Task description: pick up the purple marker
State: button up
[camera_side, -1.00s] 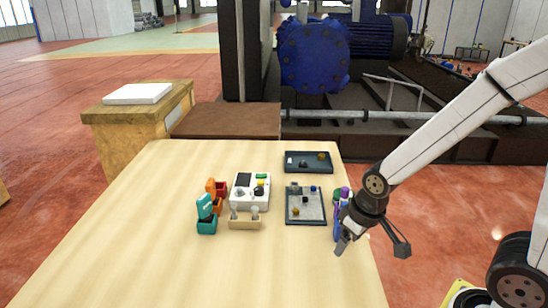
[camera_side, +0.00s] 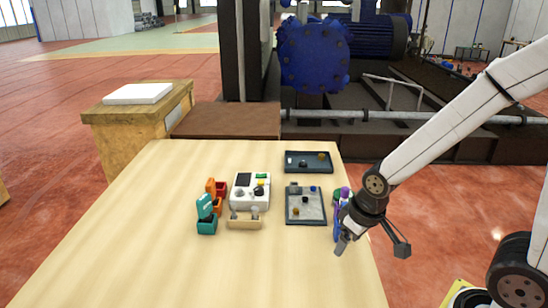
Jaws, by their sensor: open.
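The purple marker (camera_side: 345,193) stands upright near the right edge of the table, with its purple top showing just above and behind my gripper. Blue and purple parts (camera_side: 337,224) show beside my gripper's left side; I cannot tell whether they belong to the marker, to other markers or to a holder. My gripper (camera_side: 341,246) is open and points down in front of the marker, over the table's right edge. The gripper and wrist hide most of the marker. I see nothing between the fingers.
A grey tray (camera_side: 290,218) with small parts lies just left of my gripper, and a dark tray (camera_side: 327,170) lies behind it. A white device (camera_side: 238,203), a wooden holder (camera_side: 245,225), a teal box (camera_side: 206,229) and an orange-red box (camera_side: 221,188) stand further left. The front table is clear.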

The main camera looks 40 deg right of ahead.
dwell(0.4)
jog(key=shift+c, duration=0.7)
jog(key=shift+r, duration=0.1)
jog(key=shift+w+d+r, duration=0.1)
jog(key=shift+w+r, duration=0.05)
jog(key=shift+w, duration=0.1)
jog(key=w+d+r+m, duration=0.3)
jog(key=w+d+r, duration=0.1)
jog(key=w+r, duration=0.1)
jog(key=r+m+g, duration=0.2)
jog(key=m, duration=0.8)
send_over(345, 189)
jog(key=shift+s+a, duration=0.15)
jog(key=shift+a, duration=0.3)
jog(key=shift+d+r+m+g, duration=0.1)
jog(key=shift+d+m+g, duration=0.3)
jog(key=shift+m, duration=0.3)
jog(key=shift+f, duration=3.95)
